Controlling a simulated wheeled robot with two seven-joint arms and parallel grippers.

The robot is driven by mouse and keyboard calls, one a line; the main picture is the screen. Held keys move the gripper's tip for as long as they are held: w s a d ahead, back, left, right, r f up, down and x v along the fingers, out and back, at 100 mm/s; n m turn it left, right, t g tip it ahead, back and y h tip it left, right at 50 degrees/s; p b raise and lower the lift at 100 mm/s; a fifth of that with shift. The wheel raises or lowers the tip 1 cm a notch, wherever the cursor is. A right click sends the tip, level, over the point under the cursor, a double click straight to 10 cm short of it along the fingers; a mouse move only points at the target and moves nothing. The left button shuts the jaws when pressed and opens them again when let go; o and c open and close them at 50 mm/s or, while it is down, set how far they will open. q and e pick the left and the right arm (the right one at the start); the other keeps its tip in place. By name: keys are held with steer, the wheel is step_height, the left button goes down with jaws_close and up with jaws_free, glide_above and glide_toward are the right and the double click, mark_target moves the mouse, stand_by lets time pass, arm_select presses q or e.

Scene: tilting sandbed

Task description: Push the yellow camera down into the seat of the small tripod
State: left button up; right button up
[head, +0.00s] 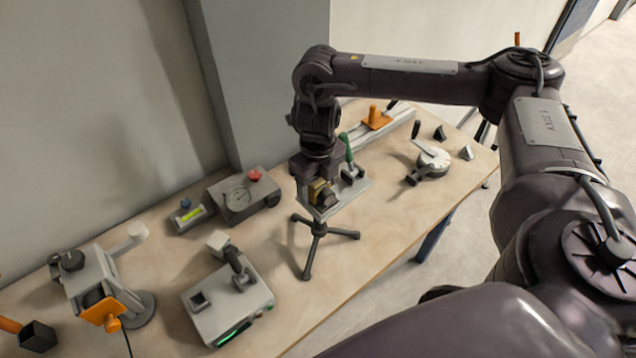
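The small yellow camera (322,193), with a dark front part, is at the top of the small dark tripod (317,230). The tripod stands on its spread legs on the wooden bench. The camera hides the seat, so I cannot tell how deep it sits. My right gripper (317,180) points down from above, right at the camera, and appears to touch or nearly touch it. Its fingertips are too small and dark to show whether they are open or shut. My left gripper is not in view.
A plate with a green-handled clamp (348,158) stands close behind the tripod. A grey box with a red knob (254,175) is to the left, and a grey device with a green light (228,308) is at front left. A round dial device (433,160) is at right. Bare bench (390,235) lies right of the tripod.

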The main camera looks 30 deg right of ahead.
steer(key=shift+o, duration=0.3)
steer(key=shift+f, duration=0.1)
step_height(320, 180, up, 8)
steer(key=shift+f+p, duration=0.1)
steer(key=shift+p, duration=0.95)
